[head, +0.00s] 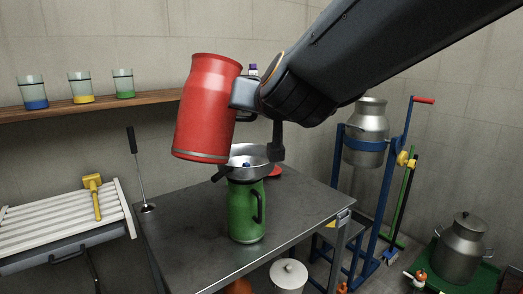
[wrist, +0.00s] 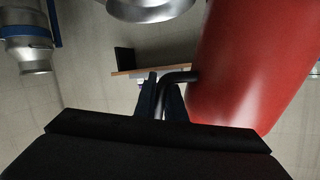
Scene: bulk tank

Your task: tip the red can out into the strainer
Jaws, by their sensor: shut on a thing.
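The red can (head: 207,108) hangs in the air above the table, its top leaning slightly right in the head view. Its inside is hidden. My gripper (head: 243,97) is shut on the can's dark handle, on its right side. In the wrist view the red can (wrist: 250,65) fills the right, with the handle between my fingers (wrist: 162,98). The metal strainer (head: 255,153) sits on top of the green can (head: 245,212), behind and right of the red can's base, which partly covers it. A small blue thing shows in the strainer.
The steel table (head: 185,240) has bare room around the green can. A ladle (head: 138,170) stands at its left edge. A white lidded pot (head: 289,275) is in front. A shelf (head: 150,101) with glasses runs behind. A blue stand holding a metal churn (head: 366,130) is right.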

